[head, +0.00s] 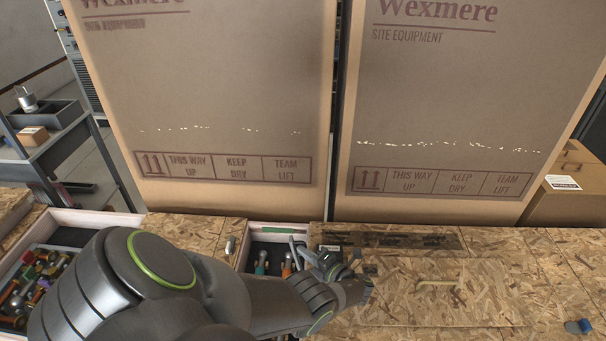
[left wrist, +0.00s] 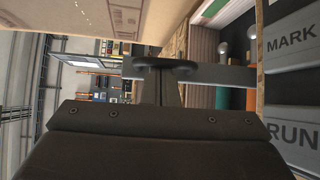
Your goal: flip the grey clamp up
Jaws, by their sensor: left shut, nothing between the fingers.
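My left arm reaches in from the left in the head view, and my left gripper (head: 322,260) is over the board by the right end of the open tray. Its fingers are shut with nothing visible between them. In the left wrist view the dark gripper body fills the bottom, with the fingers (left wrist: 165,72) ahead of it. A small grey metal piece (head: 230,245) sits at the tray's left edge, apart from the gripper; I cannot tell whether it is the grey clamp. Thin grey parts lie close around the fingertips and are hard to separate. My right gripper is out of view.
Two tall cardboard boxes (head: 215,110) (head: 440,120) stand behind the board. A bin of colourful parts (head: 35,285) is at left. The tray (head: 270,228) holds several tools. Panels marked MARK and RUN (left wrist: 290,85) show in the left wrist view.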

